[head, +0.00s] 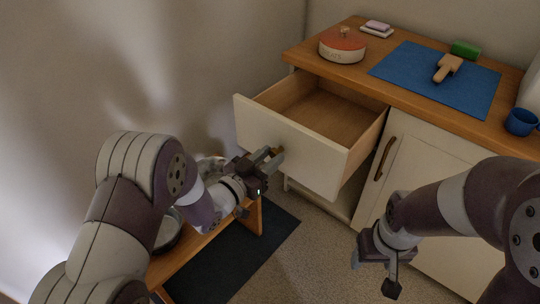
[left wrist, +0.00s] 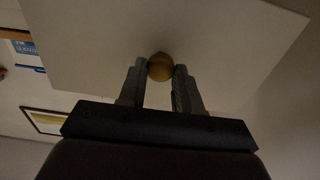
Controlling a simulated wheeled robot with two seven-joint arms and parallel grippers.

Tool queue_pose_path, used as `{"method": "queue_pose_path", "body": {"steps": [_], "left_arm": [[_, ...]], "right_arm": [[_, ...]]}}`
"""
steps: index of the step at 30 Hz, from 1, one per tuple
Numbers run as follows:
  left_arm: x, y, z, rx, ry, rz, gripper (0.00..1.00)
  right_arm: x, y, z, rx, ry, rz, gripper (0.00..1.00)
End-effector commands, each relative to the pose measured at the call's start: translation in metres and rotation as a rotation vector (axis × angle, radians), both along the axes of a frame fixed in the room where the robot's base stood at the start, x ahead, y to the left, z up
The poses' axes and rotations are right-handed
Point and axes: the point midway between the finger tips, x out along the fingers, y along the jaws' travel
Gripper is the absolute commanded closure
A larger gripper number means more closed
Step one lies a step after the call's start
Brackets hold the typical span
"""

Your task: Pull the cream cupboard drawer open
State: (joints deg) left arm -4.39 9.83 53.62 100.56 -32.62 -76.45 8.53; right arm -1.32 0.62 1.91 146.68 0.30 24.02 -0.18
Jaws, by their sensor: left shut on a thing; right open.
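The cream cupboard drawer (head: 290,145) stands pulled far out of the cupboard, and its empty wooden inside shows in the head view. Its front panel also fills much of the left wrist view (left wrist: 100,45). My left gripper (head: 272,158) is at the drawer front, shut on the round brass-coloured knob (left wrist: 160,67), which sits between the two fingers. In the head view the knob is mostly hidden by the fingers. My right gripper (head: 372,275) is open and empty, low in front of the cupboard door, apart from the drawer.
The wooden cupboard top holds a round red-lidded tin (head: 342,45), a soap dish (head: 377,31), a blue mat (head: 430,85) with a wooden brush (head: 447,68), a green block (head: 465,50) and a blue mug (head: 521,122). A low wooden bench (head: 205,245) stands beneath my left arm.

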Motion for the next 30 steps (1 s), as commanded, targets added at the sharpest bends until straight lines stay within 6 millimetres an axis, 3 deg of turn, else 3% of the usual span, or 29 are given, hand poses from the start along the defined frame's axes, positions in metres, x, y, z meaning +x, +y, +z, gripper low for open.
{"method": "queue_pose_path", "body": {"steps": [3, 4, 6, 17, 30], "left_arm": [[0.0, 0.0, -0.001, 0.001, 0.002, -0.001, 1.0], [0.0, 0.0, -0.001, 0.001, 0.002, -0.001, 0.6], [0.0, 0.0, -0.001, 0.001, 0.002, -0.001, 0.42], [-0.005, 0.004, 0.001, 0.0, 0.002, 0.001, 0.42], [-0.088, 0.065, 0.003, -0.001, 0.006, 0.005, 0.42]], "right_arm": [[0.0, 0.0, 0.0, 0.0, 0.0, 0.0, 0.37], [0.0, 0.0, 0.0, 0.0, 0.0, 0.0, 0.37], [0.0, 0.0, 0.0, 0.0, 0.0, 0.0, 0.37], [0.0, 0.0, 0.005, 0.0, 0.0, 0.0, 0.37], [0.0, 0.0, 0.048, 0.0, 0.0, 0.0, 0.37]]}}
